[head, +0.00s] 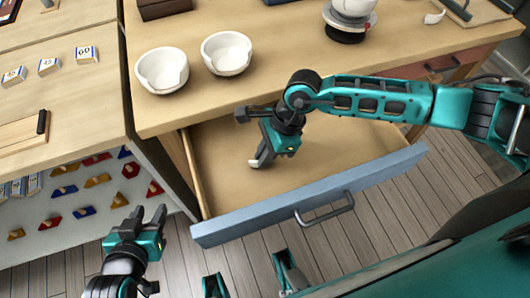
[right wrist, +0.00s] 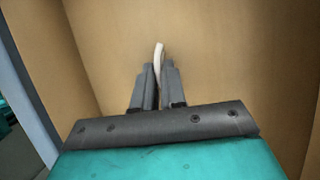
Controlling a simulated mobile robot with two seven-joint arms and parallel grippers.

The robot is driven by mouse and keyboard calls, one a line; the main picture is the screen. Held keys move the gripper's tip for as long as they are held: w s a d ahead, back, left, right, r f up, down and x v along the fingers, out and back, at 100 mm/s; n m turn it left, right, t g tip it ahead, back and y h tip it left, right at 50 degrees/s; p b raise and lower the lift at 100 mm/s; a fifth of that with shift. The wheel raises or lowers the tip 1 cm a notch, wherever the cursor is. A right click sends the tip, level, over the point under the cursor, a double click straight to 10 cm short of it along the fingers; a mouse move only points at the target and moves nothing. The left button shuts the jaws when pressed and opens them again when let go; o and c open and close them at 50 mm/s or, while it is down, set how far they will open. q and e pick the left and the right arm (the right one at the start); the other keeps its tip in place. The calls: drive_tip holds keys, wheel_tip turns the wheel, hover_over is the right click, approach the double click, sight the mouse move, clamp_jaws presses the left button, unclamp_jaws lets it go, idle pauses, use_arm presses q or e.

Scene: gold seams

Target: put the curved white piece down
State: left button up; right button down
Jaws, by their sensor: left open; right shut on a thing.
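The curved white piece (head: 254,163) is at the tips of my right gripper (head: 262,155), inside the open drawer. In the right wrist view the piece (right wrist: 158,55) shows edge-on as a thin pale strip between the two fingers (right wrist: 156,88), which are shut on it. The drawer floor (head: 335,145) lies behind it; I cannot tell whether the piece touches the floor. My left gripper (head: 139,222) is open and empty, left of the drawer and above the wooden floor.
The drawer's blue front (head: 375,180) with its handle is pulled out below the table. Two white bowls with chipped rims (head: 162,71) (head: 227,53) stand on the table above. A small white shard (head: 434,18) lies at the far right. The drawer's right part is clear.

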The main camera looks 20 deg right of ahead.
drive_tip(key=c, duration=1.6)
unclamp_jaws()
drive_tip(key=shift+f, duration=0.1)
drive_tip(key=shift+c, duration=0.2)
drive_tip(key=o, duration=0.4)
drive_tip(key=shift+o, duration=0.2)
drive_tip(key=shift+r, duration=0.35)
drive_tip(key=p+v, duration=0.1)
drive_tip(key=v, duration=1)
drive_tip(key=shift+d+r, duration=0.2)
drive_tip(key=shift+r, duration=0.1)
